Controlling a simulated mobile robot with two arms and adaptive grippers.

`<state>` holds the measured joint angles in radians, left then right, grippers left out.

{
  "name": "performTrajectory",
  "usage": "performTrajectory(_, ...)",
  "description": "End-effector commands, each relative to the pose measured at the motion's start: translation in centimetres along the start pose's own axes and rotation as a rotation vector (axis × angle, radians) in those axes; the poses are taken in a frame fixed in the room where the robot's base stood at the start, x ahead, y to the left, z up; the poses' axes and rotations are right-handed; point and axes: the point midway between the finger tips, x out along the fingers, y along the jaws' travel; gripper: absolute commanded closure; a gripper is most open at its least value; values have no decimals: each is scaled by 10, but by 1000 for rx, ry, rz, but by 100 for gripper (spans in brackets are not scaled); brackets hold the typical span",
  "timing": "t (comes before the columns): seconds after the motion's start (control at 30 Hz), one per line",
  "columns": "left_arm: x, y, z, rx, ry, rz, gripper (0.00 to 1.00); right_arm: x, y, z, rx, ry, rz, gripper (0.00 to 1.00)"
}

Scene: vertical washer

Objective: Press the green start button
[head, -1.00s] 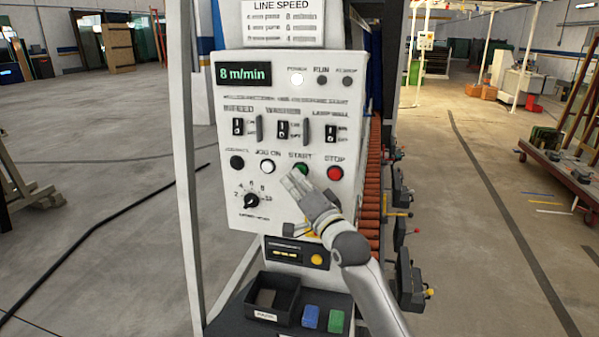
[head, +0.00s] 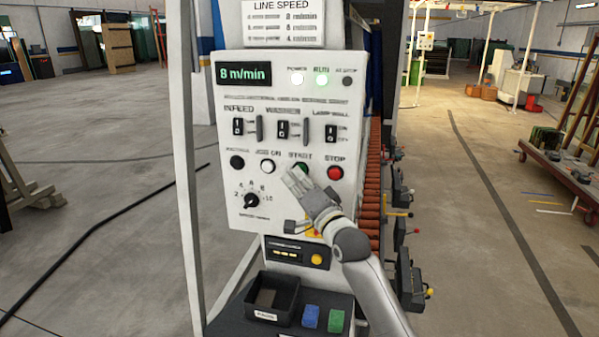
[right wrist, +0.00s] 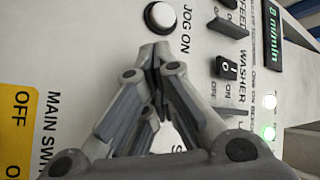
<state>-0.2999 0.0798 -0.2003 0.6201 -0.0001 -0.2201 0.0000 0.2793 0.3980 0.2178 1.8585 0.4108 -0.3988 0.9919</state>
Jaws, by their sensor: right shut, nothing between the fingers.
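The green start button (head: 302,168) is on the white control panel (head: 228,205), under the START label, between the white JOG ON button and the red STOP button. Only part of it shows past my right gripper. My right gripper (head: 293,175) is shut and empty, its fingertips at the lower left of the button. I cannot tell whether they touch it. In the right wrist view the shut fingers (right wrist: 155,55) point at the panel and hide the green button. The RUN lamp (head: 322,79) glows green. My left gripper is not in view.
The red STOP button (head: 335,173) is just right of my gripper. The white JOG ON button (head: 267,166) and a black speed knob (head: 251,200) are to its left. A black tray (head: 270,298) and blue and green blocks sit on the shelf below.

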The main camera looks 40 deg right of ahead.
Motion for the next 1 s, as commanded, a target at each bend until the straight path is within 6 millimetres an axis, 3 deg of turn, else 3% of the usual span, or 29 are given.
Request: performTrajectory(1.0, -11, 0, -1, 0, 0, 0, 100, -14, -10, 9, 0, 1, 0, 100)
